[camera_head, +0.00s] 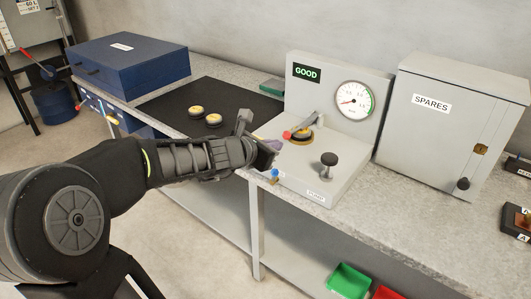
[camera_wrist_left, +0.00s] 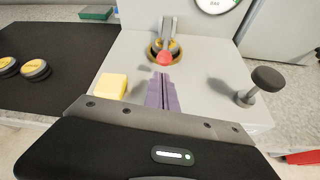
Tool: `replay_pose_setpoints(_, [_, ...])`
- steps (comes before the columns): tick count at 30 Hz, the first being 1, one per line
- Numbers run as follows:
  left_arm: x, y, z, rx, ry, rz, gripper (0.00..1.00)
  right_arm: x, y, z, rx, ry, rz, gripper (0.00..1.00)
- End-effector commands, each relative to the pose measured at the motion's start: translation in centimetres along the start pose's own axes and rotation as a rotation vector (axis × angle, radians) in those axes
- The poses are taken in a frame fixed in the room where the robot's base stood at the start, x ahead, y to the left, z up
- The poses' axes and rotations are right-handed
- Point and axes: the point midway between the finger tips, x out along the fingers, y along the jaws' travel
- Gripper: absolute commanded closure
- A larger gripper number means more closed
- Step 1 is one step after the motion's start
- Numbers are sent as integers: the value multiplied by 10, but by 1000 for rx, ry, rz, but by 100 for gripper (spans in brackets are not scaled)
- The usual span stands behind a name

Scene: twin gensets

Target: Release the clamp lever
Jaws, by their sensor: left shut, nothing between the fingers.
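The clamp lever (camera_head: 305,125) is a grey metal arm with a red knob on its end, on the grey test stand (camera_head: 335,172). In the left wrist view the lever's red knob (camera_wrist_left: 165,59) points toward me. A yellow-topped dark puck (camera_head: 301,138) sits under the lever; it also shows in the left wrist view (camera_wrist_left: 153,54). My left gripper (camera_head: 273,145) has purple fingertips, which also show in the left wrist view (camera_wrist_left: 161,92). They are shut and empty, just short of the red knob, with no visible grip on it. My right gripper is out of view.
A black plunger knob (camera_head: 329,159) stands right of the lever. A yellow block (camera_wrist_left: 112,86) is left of my fingers. Two pucks lie on the black mat (camera_head: 240,100). A SPARES cabinet (camera_head: 440,145) stands right.

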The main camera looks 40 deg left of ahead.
Motion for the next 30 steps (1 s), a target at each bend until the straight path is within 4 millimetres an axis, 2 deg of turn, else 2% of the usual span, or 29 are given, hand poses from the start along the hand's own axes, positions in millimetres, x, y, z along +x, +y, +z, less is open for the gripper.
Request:
replay_pose_setpoints(3, [18,-1,-3,-1,2,-1,100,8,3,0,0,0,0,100])
replay_pose_setpoints(7, [28,0,-1,0,1,0,100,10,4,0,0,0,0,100])
replay_pose_setpoints(20, [29,0,1,-1,1,0,100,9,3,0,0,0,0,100])
replay_pose_setpoints(26, [28,1,6,0,17,-3,100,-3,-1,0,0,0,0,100])
replay_pose_setpoints(30, [26,2,12,0,46,-8,100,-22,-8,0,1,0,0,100])
